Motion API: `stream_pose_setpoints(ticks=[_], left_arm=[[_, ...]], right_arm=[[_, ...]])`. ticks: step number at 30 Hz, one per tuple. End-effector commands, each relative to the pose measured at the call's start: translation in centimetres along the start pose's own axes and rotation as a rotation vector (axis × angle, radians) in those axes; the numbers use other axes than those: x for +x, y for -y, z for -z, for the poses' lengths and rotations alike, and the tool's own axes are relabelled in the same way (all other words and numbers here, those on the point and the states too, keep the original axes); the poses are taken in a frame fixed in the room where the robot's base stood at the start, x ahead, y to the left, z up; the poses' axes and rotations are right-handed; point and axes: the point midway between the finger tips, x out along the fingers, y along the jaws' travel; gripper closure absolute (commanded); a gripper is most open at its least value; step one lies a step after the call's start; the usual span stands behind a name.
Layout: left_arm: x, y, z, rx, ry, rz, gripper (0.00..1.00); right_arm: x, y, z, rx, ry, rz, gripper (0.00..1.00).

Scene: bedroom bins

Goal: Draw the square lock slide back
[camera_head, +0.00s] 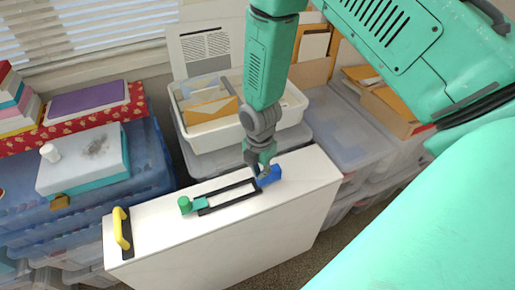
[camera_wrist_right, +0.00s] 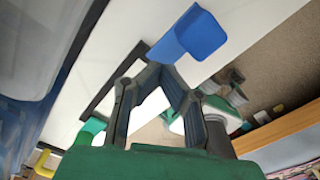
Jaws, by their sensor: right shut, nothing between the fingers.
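A white box (camera_head: 285,202) stands in the middle of the head view. On its top is a black slotted track (camera_head: 228,196), with a blue square-edged block (camera_head: 269,176) at its right end and a green round knob (camera_head: 185,205) at its left end. My right gripper (camera_head: 260,170) points down at the blue block, right beside it; whether it touches is unclear. In the right wrist view the blue block (camera_wrist_right: 195,35) lies just beyond the fingertips (camera_wrist_right: 160,64), which are shut with nothing held. My left gripper is not in view.
A yellow handle (camera_head: 121,229) stands up from the white box's left end. Blue bins (camera_head: 85,207) with boxes on them stand at left. A white tray of envelopes (camera_head: 203,138) sits close behind, and clear bins (camera_head: 347,131) stand at right.

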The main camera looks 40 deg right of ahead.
Motion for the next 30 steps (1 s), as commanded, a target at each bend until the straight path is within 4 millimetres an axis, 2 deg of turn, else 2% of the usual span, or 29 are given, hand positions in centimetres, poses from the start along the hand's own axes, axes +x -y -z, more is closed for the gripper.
stream_pose_setpoints(ticks=[24,30], left_arm=[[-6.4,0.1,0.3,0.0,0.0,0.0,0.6],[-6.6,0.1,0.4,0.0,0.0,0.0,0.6]], right_arm=[[-6.7,0.0,0.0,0.001,-0.001,0.0,1.0],[-6.9,0.0,0.0,0.0,0.0,0.0,1.0]])
